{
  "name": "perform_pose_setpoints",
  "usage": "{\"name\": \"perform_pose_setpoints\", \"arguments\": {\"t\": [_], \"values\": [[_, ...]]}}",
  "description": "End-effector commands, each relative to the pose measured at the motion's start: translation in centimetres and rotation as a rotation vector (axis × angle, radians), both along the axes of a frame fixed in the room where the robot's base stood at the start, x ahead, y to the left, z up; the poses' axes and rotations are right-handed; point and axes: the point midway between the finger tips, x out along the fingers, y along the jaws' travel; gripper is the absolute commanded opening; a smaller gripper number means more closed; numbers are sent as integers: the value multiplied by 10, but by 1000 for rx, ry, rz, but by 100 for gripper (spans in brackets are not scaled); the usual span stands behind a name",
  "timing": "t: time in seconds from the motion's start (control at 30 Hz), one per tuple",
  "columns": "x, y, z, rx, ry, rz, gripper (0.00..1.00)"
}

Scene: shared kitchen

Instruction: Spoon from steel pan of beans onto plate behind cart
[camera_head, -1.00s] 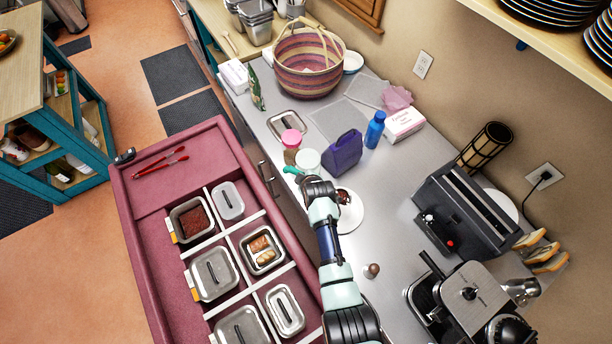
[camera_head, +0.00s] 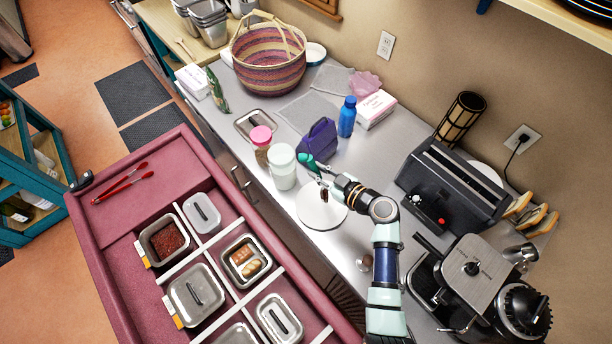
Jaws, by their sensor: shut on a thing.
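The steel pan of beans (camera_head: 165,240) sits in the upper left slot of the maroon cart (camera_head: 160,176), with dark red-brown contents. The white plate (camera_head: 318,215) lies on the grey counter behind the cart. My gripper (camera_head: 324,180) is above the plate's far side, reaching in from the right. It is shut on a spoon, whose teal handle (camera_head: 307,161) sticks out to the upper left. A small dark brown patch shows just below the fingers, over the plate. I cannot tell whether it is in the spoon's bowl or on the plate.
A white jar (camera_head: 282,170), a pink-lidded jar (camera_head: 261,146) and a purple case (camera_head: 318,141) stand close to the plate. A blue bottle (camera_head: 347,117) is behind them. A black toaster (camera_head: 450,190) and coffee machine (camera_head: 480,285) are at right. Lidded pans fill other cart slots.

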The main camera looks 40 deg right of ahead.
Motion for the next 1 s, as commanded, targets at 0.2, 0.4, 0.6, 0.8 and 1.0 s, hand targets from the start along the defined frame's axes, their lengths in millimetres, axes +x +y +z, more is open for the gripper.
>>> {"name": "perform_pose_setpoints", "arguments": {"t": [0.2,0.4,0.6,0.8,1.0], "values": [[-18,-14,2,87,-111,-1,0],[-10,-7,11,54,-70,5,0],[9,8,10,-40,53,5,0],[32,25,7,-156,201,6,0],[55,43,3,-270,350,7,0]]}}
